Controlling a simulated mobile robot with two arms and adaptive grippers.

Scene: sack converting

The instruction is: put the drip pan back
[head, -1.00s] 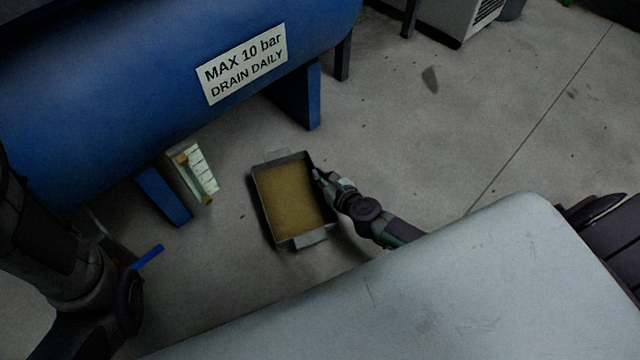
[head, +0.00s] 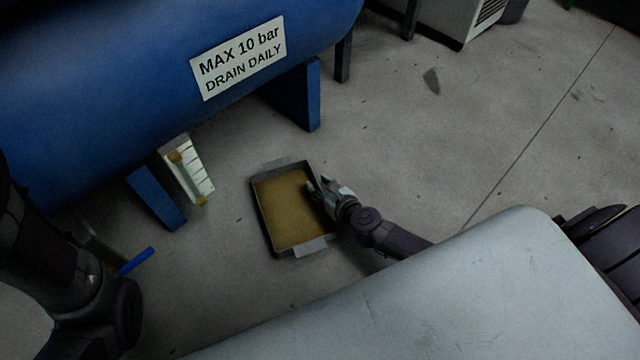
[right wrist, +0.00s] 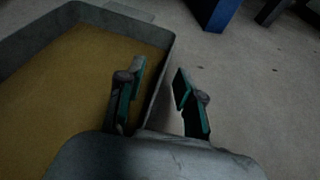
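The drip pan (head: 262,216) is a grey rectangular tray with a tab at each end and a flat yellow-brown fill or bottom. In the head view it lies apparently flat on the floor, in front of the blue tank and not under it. My right gripper (head: 316,186) is at its right side wall. In the right wrist view the gripper (right wrist: 158,92) is open, one finger inside the pan (right wrist: 158,88) and one outside, with the wall between them. A gap shows beside the outer finger. My left arm shows at the left; its gripper is not visible.
The blue tank (head: 110,90) has a "MAX 10 bar" sign (head: 238,58) and stands on blue legs (head: 157,198) (head: 296,95). A whitish piece with yellow-brown parts (head: 190,170) is by the left leg. A blue bar (head: 136,262) is near my left arm.

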